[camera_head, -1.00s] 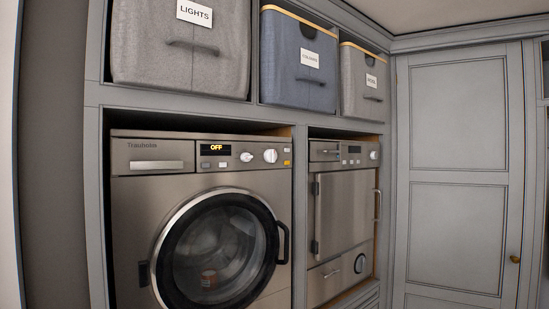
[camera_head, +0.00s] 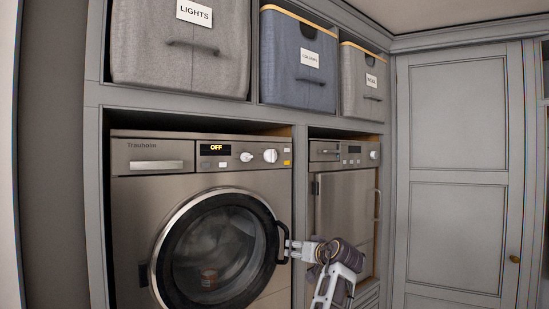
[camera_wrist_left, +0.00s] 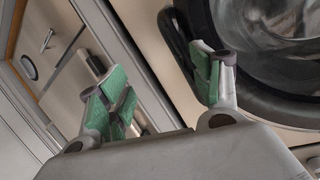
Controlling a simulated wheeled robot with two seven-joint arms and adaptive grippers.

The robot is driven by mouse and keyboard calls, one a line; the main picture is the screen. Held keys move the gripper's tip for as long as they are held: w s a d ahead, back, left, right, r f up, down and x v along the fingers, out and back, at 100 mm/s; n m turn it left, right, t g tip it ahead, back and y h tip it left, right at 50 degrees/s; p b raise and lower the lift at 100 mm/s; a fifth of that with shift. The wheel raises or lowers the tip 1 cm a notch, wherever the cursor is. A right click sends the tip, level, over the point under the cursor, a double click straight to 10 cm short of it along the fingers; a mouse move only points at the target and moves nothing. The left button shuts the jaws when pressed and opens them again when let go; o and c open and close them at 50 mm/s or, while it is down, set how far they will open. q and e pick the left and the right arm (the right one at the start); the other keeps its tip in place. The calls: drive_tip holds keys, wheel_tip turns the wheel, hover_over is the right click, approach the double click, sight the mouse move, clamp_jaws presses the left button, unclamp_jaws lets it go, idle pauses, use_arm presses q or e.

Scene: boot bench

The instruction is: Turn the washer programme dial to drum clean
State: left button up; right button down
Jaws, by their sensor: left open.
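The washer (camera_head: 140,215) stands at the left with its round door shut. Its display (camera_head: 215,149) reads OFF. Right of it are a small white knob (camera_head: 246,156) and a larger white dial (camera_head: 270,155); their markings are too small to read. My left gripper (camera_head: 288,250) is beside the door's black handle (camera_head: 283,243), well below the dial. In the left wrist view my left gripper (camera_wrist_left: 162,88) is open, its green-padded fingers apart, with the black handle (camera_wrist_left: 176,42) close to the right finger. I cannot tell whether they touch. My right gripper is not in view.
A second steel appliance (camera_head: 330,205) stands right of the washer behind my arm. Fabric baskets, one labelled LIGHTS (camera_head: 180,70), fill the shelf above. A grey panelled door (camera_head: 458,170) is at the right. The space before the washer's control panel is clear.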

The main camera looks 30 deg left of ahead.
use_arm(q)
wheel_tip(320, 180, up, 17)
drive_tip(key=n+y, duration=0.3)
drive_tip(key=n+g+y, duration=0.1)
drive_tip(key=n+y, duration=0.1)
drive_tip(key=n, duration=0.1)
approach(274, 156)
drive_tip(key=v, duration=0.4)
drive_tip(key=shift+w+r, duration=0.1)
drive_tip(key=shift+r, duration=0.05)
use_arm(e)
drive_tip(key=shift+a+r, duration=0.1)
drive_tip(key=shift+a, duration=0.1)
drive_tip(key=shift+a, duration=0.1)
use_arm(q)
drive_tip(key=p+x, duration=0.3)
drive_tip(key=x, duration=1)
drive_tip(key=shift+a, duration=0.35)
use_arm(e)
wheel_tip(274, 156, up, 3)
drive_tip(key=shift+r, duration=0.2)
use_arm(q)
drive_tip(key=shift+c, duration=0.5)
drive_tip(key=c, duration=1)
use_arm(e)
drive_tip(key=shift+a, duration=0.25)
